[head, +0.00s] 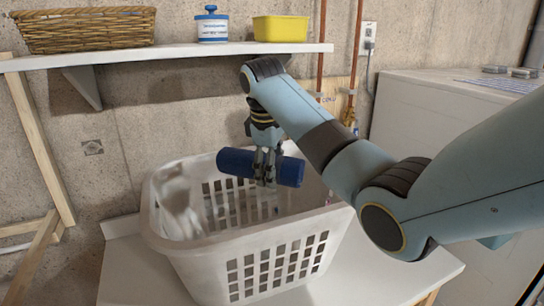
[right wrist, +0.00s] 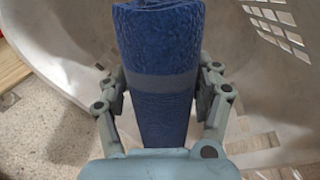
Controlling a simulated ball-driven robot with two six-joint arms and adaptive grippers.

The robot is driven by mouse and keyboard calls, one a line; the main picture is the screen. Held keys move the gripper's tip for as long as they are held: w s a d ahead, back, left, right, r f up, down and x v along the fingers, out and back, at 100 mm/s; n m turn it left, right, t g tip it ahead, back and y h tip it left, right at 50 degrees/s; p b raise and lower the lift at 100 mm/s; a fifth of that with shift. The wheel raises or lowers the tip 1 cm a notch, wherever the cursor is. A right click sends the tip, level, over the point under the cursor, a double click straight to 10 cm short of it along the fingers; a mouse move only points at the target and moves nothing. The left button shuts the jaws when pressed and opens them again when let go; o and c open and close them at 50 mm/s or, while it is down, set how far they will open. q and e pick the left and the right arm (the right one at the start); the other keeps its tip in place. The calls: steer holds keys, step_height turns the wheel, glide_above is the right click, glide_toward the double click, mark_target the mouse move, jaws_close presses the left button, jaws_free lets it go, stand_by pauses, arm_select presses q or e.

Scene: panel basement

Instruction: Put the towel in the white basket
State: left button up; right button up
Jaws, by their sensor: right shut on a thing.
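The blue rolled towel (head: 237,162) is held by my right gripper (head: 265,178), over the opening of the white basket (head: 205,247). The towel lies roughly level at the height of the basket's far rim. In the right wrist view, the two fingers of my right gripper (right wrist: 165,90) press on both sides of the blue towel (right wrist: 160,55), which has a grey band around its middle. The white basket (right wrist: 265,75) shows behind it. Some pale, blurry cloth-like stuff seems to be inside the basket at left. My left gripper is not in view.
The basket stands on a white table (head: 135,270). Above it, a wall shelf (head: 190,52) bears a wicker basket (head: 85,32), a blue and white tub (head: 211,25) and a yellow container (head: 281,29). Copper pipes run behind my right arm. A white appliance (head: 420,110) stands at right.

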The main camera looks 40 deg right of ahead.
steer(key=shift+f, duration=0.15)
steer(key=o, duration=1.4)
steer(key=shift+c, duration=0.2)
